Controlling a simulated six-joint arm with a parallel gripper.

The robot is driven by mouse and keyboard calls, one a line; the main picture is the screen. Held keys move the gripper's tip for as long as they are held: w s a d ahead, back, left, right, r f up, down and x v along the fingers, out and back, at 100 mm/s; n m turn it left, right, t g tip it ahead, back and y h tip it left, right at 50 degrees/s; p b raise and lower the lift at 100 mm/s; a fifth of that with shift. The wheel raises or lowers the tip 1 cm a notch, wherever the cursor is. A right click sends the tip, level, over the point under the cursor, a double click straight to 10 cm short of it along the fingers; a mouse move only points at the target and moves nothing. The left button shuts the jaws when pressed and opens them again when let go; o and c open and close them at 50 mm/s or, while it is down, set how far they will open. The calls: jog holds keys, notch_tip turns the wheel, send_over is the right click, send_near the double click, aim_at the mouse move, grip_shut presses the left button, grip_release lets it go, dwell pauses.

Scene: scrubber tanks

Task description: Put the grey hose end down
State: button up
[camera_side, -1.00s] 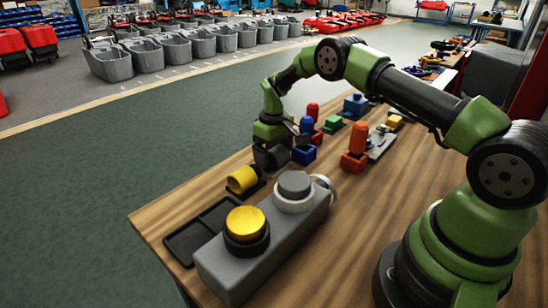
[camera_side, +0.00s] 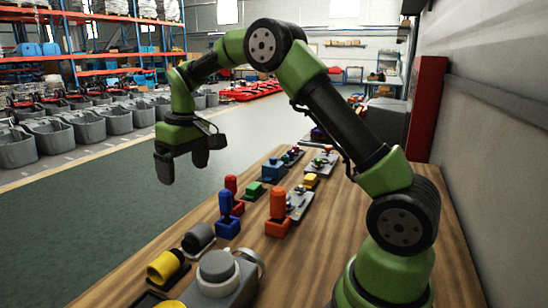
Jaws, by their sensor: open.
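The grey hose end (camera_side: 198,238) is a short grey cylinder lying on its side near the table's left edge, just behind the yellow hose end (camera_side: 164,268). A dark holder partly shows under it. My gripper (camera_side: 182,162) hangs in the air well above the hose end, to its upper left in the picture. Its dark fingers point down and stand apart, with nothing between them.
The grey block (camera_side: 222,285) with a round grey cap stands in front, cut off by the frame. Blue (camera_side: 227,218), red, orange (camera_side: 278,212), green and yellow parts stand farther back. Bare wooden table (camera_side: 330,230) lies to their right. Grey tanks (camera_side: 52,134) line the floor behind.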

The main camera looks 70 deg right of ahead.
jog(key=s+a+r+t, duration=0.2)
jog(key=s+a+r, duration=0.1)
jog(key=s+r, duration=0.3)
jog(key=s+a+r+m+t+y, duration=0.1)
jog(key=s+a+t, duration=0.1)
jog(key=s, duration=0.7)
jog(key=s+a+r+m+t, duration=0.1)
jog(key=s+a, duration=0.3)
jog(key=s, duration=0.6)
jog(key=shift+s+r+m+t+y, duration=0.15)
jog(key=shift+r+m+t+y, duration=0.25)
jog(key=shift+r+m, duration=0.25)
